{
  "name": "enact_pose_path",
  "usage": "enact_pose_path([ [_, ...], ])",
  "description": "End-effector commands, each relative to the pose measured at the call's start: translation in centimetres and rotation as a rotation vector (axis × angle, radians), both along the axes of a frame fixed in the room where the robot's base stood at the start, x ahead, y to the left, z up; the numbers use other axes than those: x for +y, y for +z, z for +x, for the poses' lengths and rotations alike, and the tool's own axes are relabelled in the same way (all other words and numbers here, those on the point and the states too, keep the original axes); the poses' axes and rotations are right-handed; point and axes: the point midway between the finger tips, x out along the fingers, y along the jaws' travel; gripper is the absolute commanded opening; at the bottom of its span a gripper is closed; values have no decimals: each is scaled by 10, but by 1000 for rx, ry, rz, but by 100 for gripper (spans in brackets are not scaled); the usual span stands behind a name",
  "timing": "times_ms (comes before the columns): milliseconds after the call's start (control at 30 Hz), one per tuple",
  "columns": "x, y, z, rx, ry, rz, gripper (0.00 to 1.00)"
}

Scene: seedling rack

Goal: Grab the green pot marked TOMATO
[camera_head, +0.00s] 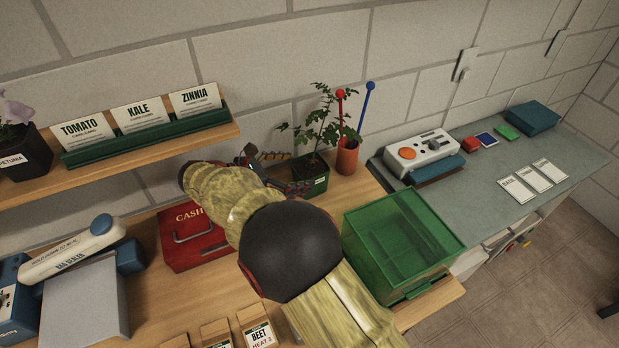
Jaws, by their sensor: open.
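A green square pot (318,187) with a leafy plant stands on the wooden bench near the wall. A small pale label shows on its front, too small to read. My gripper (291,172) is open at the pot's left side, with one finger towards the back and one towards the front. My arm comes in from the lower right and hides part of the gripper. I cannot tell whether the fingers touch the pot.
A terracotta pot (347,157) with red and blue sticks stands just right of the green pot. A red cash box (184,248) is at left, and a clear green bin (392,223) at right. A shelf (218,131) with TOMATO, KALE and ZINNIA cards hangs above.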

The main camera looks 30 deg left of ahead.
Motion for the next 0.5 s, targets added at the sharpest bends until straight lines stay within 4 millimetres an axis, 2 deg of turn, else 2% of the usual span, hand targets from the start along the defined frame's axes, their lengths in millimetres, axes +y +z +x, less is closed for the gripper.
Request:
enact_pose_path([
  [33, -5, -7, 6, 0, -2, 0, 91],
  [200, -17, -14, 23, 0, -1, 0, 91],
  [467, -19, -13, 26, 0, 0, 0, 91],
  [500, -19, -13, 26, 0, 0, 0, 89],
])
